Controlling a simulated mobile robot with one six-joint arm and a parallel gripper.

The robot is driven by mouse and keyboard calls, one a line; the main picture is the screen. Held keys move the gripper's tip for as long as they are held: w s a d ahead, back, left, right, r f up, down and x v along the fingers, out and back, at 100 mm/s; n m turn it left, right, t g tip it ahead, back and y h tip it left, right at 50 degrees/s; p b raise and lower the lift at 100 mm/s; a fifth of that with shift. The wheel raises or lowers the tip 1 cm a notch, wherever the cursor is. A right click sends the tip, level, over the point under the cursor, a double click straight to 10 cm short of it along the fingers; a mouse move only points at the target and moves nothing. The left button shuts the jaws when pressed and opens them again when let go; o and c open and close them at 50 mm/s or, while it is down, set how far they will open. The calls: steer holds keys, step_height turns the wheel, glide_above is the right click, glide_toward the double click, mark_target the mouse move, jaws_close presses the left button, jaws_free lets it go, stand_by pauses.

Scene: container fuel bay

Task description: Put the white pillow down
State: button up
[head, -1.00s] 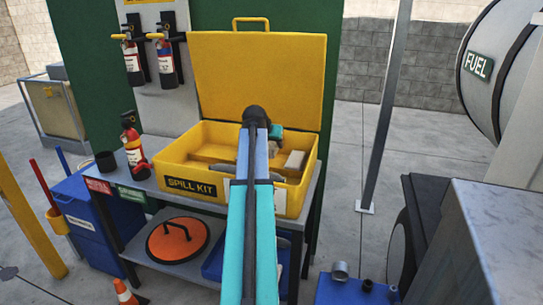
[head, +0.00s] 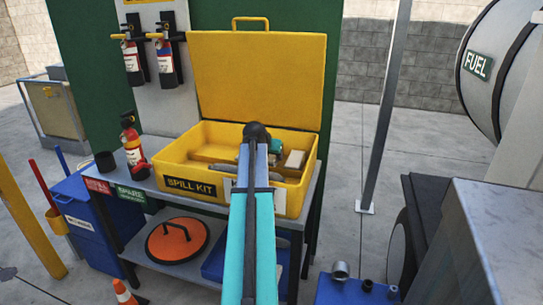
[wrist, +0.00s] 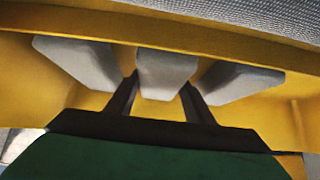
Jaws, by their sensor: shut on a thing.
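In the wrist view a white pillow (wrist: 167,68) stands between the two dark fingers of my gripper (wrist: 159,88), which is shut on it. A pale pillow (wrist: 75,60) lies to its left and another (wrist: 235,80) to its right, both apart from the fingers. Yellow surfaces of the spill kit surround them. In the head view the open yellow spill kit (head: 196,198) stands on the bench, and my arm reaches over its front wall. A whitish block (head: 295,159) shows at the kit's right side.
The raised lid (head: 258,80) stands behind. A red extinguisher (head: 133,145) and a black cup (head: 105,161) stand left on the bench (head: 125,180).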

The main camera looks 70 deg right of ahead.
steer(key=shift+f, duration=0.1)
steer(key=o, duration=1.2)
steer(key=shift+c, duration=0.2)
steer(key=v, duration=1.2)
steer(key=shift+p, duration=0.4)
steer(key=shift+r, duration=0.2)
